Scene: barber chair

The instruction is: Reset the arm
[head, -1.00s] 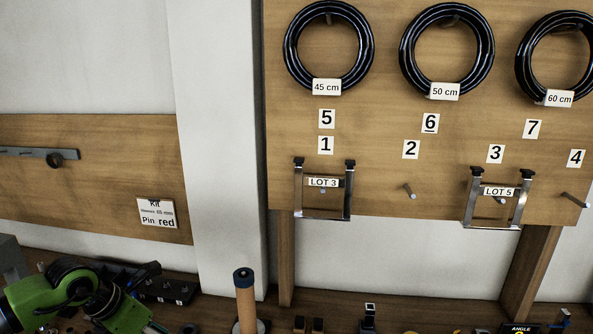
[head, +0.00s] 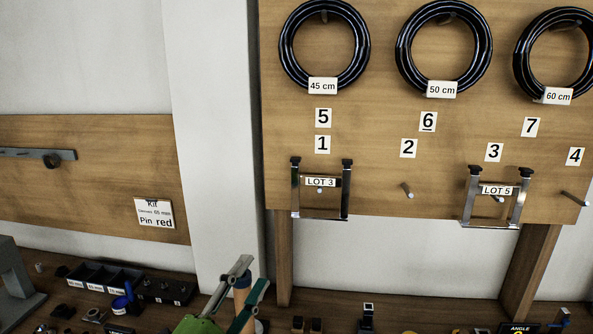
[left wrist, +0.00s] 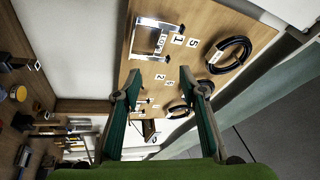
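My left gripper (head: 256,271) shows at the bottom of the head view, left of centre, with its green body cut off by the lower edge. My right gripper is in neither view.
The pegboard (head: 380,130) carries black hose rings (head: 441,46) and metal frames marked LOT 3 (head: 322,206) and LOT 5 (head: 489,222). A black bin tray (head: 105,278) and small parts occupy the bench at lower left. A pale pillar (head: 215,130) stands behind my gripper.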

